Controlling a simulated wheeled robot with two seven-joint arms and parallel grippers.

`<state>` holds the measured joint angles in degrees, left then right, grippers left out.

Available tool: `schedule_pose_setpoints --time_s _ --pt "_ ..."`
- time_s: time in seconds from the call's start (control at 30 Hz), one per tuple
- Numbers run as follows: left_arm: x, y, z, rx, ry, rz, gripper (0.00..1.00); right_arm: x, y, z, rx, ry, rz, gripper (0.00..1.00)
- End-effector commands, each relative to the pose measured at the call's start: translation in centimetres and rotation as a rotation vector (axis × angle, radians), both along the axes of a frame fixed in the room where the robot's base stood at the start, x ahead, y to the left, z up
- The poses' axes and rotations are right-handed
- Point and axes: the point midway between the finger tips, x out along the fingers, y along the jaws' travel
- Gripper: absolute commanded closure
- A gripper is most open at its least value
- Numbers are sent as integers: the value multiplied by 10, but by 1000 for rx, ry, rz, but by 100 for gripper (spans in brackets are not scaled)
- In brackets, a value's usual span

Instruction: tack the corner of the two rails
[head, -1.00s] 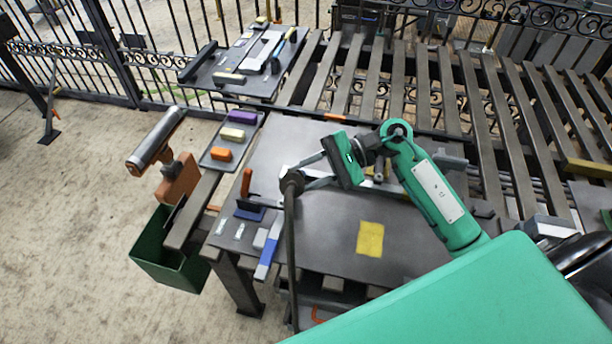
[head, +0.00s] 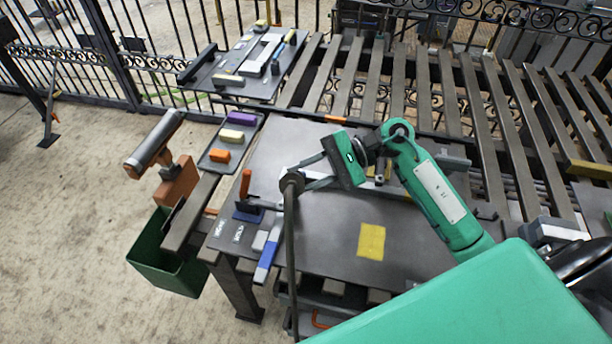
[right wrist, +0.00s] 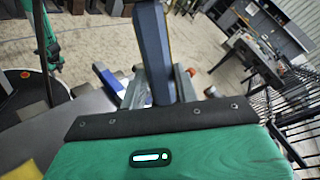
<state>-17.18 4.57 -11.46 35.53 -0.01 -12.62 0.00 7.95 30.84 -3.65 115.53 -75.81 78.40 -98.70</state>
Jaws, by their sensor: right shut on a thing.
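My right gripper (head: 300,182) is shut on the shaft of a dark tool (head: 291,270) with a round collar. The tool stands roughly upright in the head view; its lower end is hard to make out. It also shows as a dark bar (right wrist: 152,50) in the right wrist view, between the fingers. A pale rail (head: 290,170) lies on the workbench, partly hidden behind the gripper. A second, narrow blue-and-grey piece (head: 266,262), perhaps the other rail, lies near the front left edge. The corner itself is hidden by the tool and gripper. My left gripper is not in view.
An orange-handled tool with a blue base (head: 248,212) stands on the workbench (head: 310,235) at left. A yellow patch (head: 371,241) lies on clear bench. A block tray (head: 212,162), green bin (head: 160,262) and slatted rack (head: 420,90) surround it.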

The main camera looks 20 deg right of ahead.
Motion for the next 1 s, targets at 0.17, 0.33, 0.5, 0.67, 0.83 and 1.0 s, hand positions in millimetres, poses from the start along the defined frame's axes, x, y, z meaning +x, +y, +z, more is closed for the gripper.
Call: schedule_pose_setpoints --time_s 0.17,0.33,0.5,0.67,0.83,1.0 --pt "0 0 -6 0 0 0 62 0 0 0 1 -3 1 100" --pt "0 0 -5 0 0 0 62 -2 1 4 1 -4 1 100" --pt "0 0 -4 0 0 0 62 -11 4 13 1 -5 1 100" --pt "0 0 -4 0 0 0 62 -19 7 22 1 -4 2 100" --pt "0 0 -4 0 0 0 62 -27 11 32 2 -4 0 100" --pt "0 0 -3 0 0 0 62 -35 14 41 1 -3 1 100"
